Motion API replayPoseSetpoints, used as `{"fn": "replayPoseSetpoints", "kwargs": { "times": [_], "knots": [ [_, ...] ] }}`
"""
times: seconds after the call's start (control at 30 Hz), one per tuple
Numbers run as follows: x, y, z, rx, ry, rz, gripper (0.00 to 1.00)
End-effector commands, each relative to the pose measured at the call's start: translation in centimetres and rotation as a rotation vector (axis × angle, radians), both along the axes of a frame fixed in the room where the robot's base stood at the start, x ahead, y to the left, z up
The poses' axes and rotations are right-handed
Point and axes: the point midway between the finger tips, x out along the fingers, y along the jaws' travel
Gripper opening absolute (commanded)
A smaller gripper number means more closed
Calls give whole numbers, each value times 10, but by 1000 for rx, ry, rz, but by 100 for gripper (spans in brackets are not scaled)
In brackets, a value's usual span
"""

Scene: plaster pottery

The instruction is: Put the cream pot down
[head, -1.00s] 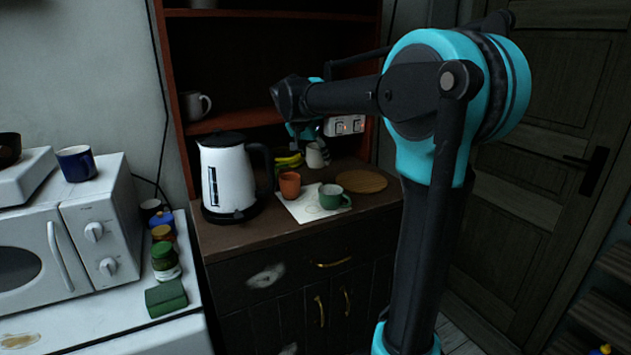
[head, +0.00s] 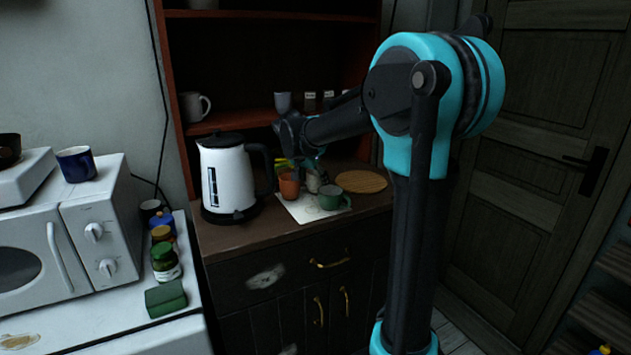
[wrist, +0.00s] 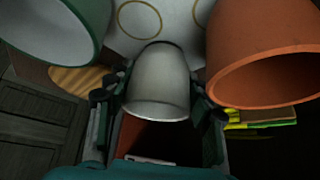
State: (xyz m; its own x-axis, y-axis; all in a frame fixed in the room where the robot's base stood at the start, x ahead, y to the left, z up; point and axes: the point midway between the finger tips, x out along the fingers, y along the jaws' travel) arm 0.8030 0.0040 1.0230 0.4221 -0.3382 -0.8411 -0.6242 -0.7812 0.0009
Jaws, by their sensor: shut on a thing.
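The cream pot (wrist: 158,85) is between the two fingers of my gripper (wrist: 160,108) in the wrist view, and the fingers are shut on it. In the head view the cream pot (head: 313,182) shows small and partly hidden, between the orange pot (head: 289,186) and the green mug (head: 333,197). In the wrist view the orange pot (wrist: 265,55) is close on the right and the green mug (wrist: 45,25) on the left. A white sheet with drawn circles (head: 300,210) lies under this area. I cannot tell whether the cream pot touches it.
A round wooden board (head: 362,181) lies to the right on the brown cabinet top. A white kettle (head: 228,180) stands at the left. Yellow and green things (wrist: 262,118) lie behind the orange pot. Shelves rise at the back.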

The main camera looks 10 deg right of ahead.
Motion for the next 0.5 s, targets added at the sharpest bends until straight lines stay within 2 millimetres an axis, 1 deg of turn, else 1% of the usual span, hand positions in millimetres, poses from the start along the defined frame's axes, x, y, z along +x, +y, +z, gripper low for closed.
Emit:
{"fn": "replayPoseSetpoints", "kwargs": {
  "times": [0.03,0.2,0.5],
  "knots": [
    [0,0,-1,0,0,0,54],
    [0,0,-1,0,0,0,73],
    [0,0,0,0,0,0,73]
  ]
}}
